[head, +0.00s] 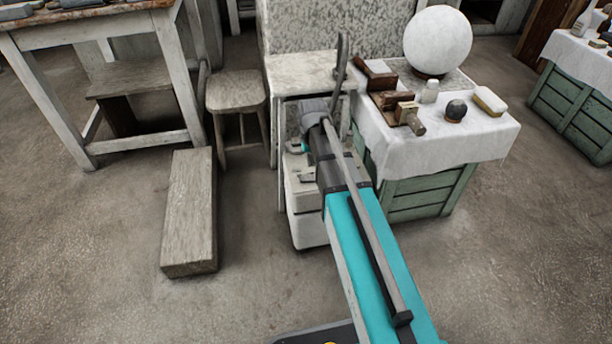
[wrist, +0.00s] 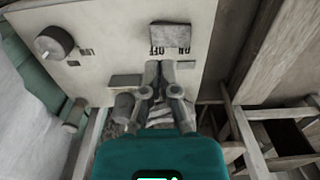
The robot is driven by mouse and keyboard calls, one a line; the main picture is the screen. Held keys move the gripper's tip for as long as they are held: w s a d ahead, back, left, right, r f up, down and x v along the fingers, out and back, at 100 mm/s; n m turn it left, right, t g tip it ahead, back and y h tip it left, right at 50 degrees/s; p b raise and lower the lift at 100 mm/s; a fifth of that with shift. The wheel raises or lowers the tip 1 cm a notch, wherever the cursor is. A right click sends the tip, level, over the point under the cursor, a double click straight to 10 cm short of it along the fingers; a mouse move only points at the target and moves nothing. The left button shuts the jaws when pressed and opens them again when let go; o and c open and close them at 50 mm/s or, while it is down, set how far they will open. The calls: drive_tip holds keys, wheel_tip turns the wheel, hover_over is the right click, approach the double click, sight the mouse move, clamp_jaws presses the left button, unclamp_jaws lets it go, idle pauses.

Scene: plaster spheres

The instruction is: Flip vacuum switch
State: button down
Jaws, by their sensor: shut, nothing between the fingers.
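The vacuum appears to be the pale box (head: 302,190) on the floor under a small table, partly hidden behind my arm. In the wrist view its cream panel (wrist: 100,40) fills the upper part. A grey rocker or flap (wrist: 170,36) sits near the panel's top, with ON and OFF lettering just below it. A round knob (wrist: 53,43) is at the left and a grey tab (wrist: 125,81) lower down. My gripper (wrist: 160,66) is shut and empty, its fingertips just below the lettering. I cannot tell whether they touch the panel. The head view does not show the fingertips clearly.
A cloth-covered green crate (head: 430,150) with a plaster sphere (head: 438,40) stands right of the vacuum. A stool (head: 236,95) and a wooden block (head: 190,210) are to the left. Wooden legs (wrist: 245,140) stand close right of the gripper. Floor in front is open.

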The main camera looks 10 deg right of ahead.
drive_tip(key=shift+r+p, duration=0.6)
drive_tip(key=shift+r, duration=0.25)
drive_tip(key=s, duration=1.7)
wheel_tip(320, 180, up, 38)
drive_tip(key=w+p, duration=0.1)
drive_tip(key=p, duration=3.7)
drive_tip(key=shift+a+r, duration=0.15)
drive_tip(key=shift+r, duration=0.05)
